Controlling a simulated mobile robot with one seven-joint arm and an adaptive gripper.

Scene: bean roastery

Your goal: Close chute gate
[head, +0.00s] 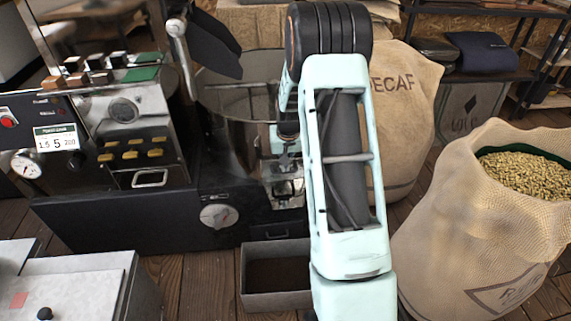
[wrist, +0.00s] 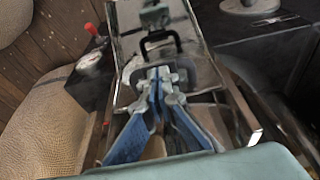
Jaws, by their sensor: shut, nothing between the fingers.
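The chute gate (wrist: 162,42) appears in the wrist view as a bright metal plate with a black bar handle, set in a metal chute (wrist: 123,62). I cannot tell for certain how far the gate stands open. My gripper (wrist: 158,73) has its blue fingers together, empty, just short of the handle in the picture. Whether the tips touch the handle or plate is unclear. In the head view the chute (head: 288,190) is at the front of the roaster (head: 225,180), left of my arm, and the arm hides part of it.
A grey open bin (head: 275,298) stands on the floor below the chute. A sack of green beans (head: 480,230) stands at the right, and a DECAF sack (head: 408,110) behind my arm. The control panel (head: 125,115) is at the left. A red-tipped lever (wrist: 91,30) is beside the chute.

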